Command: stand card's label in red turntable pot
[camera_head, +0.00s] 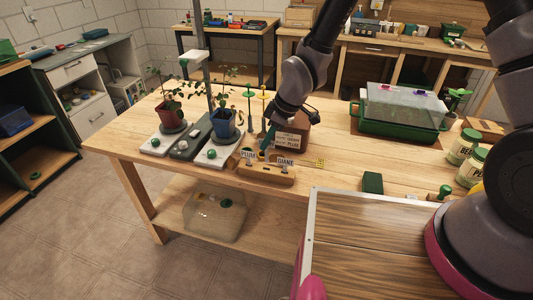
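The red pot (172,114) with a leafy plant stands on a dark round turntable on a white base at the left of the table. A blue pot (223,125) with a plant stands on a similar base to its right. A wooden block (267,176) near the front edge holds upright white labels, one reading like PLUM (248,155) and one like DIANE (286,161). A printed card (290,139) stands behind them; its text is too small to read surely. My gripper (268,146) hangs just behind the labels, beside the card. Its fingers are too small and partly hidden to judge.
Green and yellow stakes (251,107) stand right of the blue pot. A green propagator with a clear lid (400,111) is at the back right. Jars (463,147) and a dark green block (372,183) are at the right. The table's middle right is mostly clear.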

